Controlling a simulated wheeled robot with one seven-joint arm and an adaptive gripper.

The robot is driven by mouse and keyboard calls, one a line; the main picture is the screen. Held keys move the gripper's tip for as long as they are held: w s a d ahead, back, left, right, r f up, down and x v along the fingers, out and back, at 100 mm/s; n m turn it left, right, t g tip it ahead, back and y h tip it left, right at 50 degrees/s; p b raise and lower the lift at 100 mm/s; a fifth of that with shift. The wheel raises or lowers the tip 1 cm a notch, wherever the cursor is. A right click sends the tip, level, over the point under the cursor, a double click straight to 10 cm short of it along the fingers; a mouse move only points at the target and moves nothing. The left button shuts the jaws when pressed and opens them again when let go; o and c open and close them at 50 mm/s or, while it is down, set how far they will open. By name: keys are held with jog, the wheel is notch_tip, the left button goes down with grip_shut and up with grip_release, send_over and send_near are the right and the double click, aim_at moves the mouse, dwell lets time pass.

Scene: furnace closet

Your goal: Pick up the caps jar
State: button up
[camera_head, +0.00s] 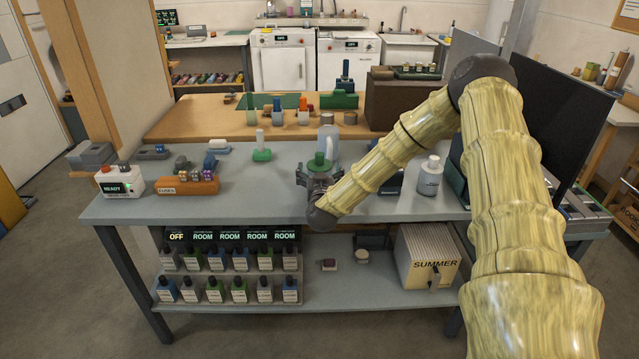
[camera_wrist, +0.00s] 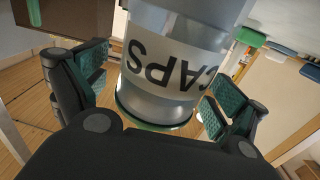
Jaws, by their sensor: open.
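The caps jar, a clear jar with a white label reading CAPS, fills the upper middle of the wrist view (camera_wrist: 165,65), where the label appears upside down. My gripper (camera_head: 318,181) is at the jar, just below the lid in the head view. In the wrist view the open fingers (camera_wrist: 158,88) stand on either side of the jar. I cannot tell whether either pad touches it.
A green-based white item (camera_head: 261,150) and an orange block (camera_head: 187,184) lie to the left.

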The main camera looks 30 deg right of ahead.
aim_at(320, 163)
jog(key=shift+w, duration=0.1)
jog(key=c, duration=1.7)
jog(key=shift+c, duration=0.2)
jog(key=shift+r, duration=0.1)
jog(key=shift+r+b, duration=0.45)
jog(key=shift+r, duration=1.25)
jog(key=s+a+r+b, duration=0.1)
jog(key=s+a+b, duration=0.1)
jog(key=s, duration=1.3)
jog(key=shift+s+a+r, duration=0.25)
jog(key=shift+s+a, duration=0.15)
jog(key=shift+a, duration=0.05)
